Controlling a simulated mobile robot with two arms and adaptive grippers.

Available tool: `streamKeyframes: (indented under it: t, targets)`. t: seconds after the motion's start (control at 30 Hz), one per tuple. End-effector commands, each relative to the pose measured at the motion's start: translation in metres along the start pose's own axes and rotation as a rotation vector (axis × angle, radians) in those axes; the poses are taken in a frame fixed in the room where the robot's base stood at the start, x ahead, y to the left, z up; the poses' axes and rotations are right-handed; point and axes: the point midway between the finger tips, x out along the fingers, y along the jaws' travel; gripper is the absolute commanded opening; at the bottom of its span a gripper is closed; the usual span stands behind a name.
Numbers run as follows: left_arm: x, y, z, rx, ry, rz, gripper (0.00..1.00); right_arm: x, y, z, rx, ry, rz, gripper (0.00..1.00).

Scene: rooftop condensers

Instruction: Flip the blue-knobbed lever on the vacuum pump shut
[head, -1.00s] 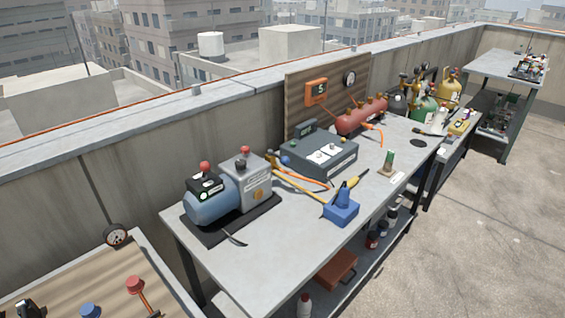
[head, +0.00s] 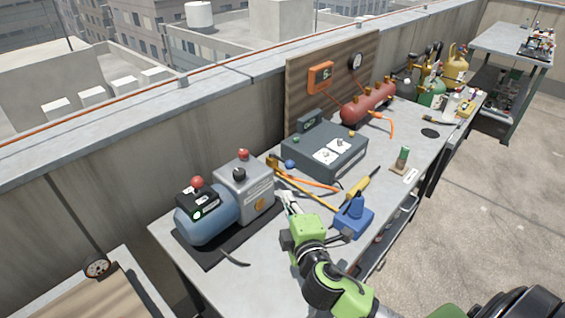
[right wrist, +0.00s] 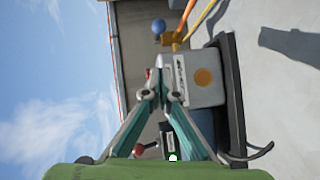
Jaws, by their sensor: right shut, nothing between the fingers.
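The vacuum pump (head: 212,219) has a blue cylinder and a grey box (head: 245,190) and sits on a black mat on the bench. A brass valve (head: 272,160) sticks out behind the grey box, with a blue knob (head: 289,164) beside it. In the right wrist view the blue knob (right wrist: 159,25) stands off the brass valve (right wrist: 174,40), beyond the fingertips. My right gripper (head: 286,196) is shut and empty, close to the right of the grey box, nearer to me than the knob. It also fills the lower middle of the right wrist view (right wrist: 160,72). My left gripper is not in view.
Red knobs (head: 197,181) and a black knob (head: 239,173) top the pump. Orange and yellow hoses (head: 305,185) run from the valve area across the bench. A dark grey box (head: 326,148) stands behind; a blue bottle (head: 352,216) stands right of my arm.

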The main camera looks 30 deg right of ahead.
Motion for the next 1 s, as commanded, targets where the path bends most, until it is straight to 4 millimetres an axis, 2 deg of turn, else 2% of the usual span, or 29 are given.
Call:
streamKeyframes:
  t: [0.07, 0.3, 0.37, 0.47, 0.6, 0.7, 0.93, 1.0]
  targets:
    - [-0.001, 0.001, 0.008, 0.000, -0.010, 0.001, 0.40, 0.000, 0.000, -0.001, -0.002, 0.001, 0.000, 0.00]
    - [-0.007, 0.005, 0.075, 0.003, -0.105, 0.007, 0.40, 0.001, 0.000, 0.000, 0.001, 0.000, -0.001, 0.00]
    - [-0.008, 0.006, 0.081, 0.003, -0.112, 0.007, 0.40, 0.003, 0.000, 0.000, 0.001, -0.001, 0.000, 0.00]
    - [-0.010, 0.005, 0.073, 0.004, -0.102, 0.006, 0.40, 0.012, 0.001, 0.000, 0.001, -0.002, -0.001, 0.00]
    - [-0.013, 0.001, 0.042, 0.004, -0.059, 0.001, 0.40, 0.036, 0.003, 0.000, 0.000, -0.002, 0.001, 0.00]
    - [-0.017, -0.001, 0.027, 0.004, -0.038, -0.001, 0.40, 0.058, 0.003, 0.000, 0.000, -0.003, 0.001, 0.00]
    - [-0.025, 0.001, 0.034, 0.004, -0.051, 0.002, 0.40, 0.102, 0.003, 0.000, 0.003, -0.002, 0.000, 0.00]
    - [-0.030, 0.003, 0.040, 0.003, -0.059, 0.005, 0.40, 0.110, 0.002, 0.010, -0.002, -0.004, -0.002, 0.00]
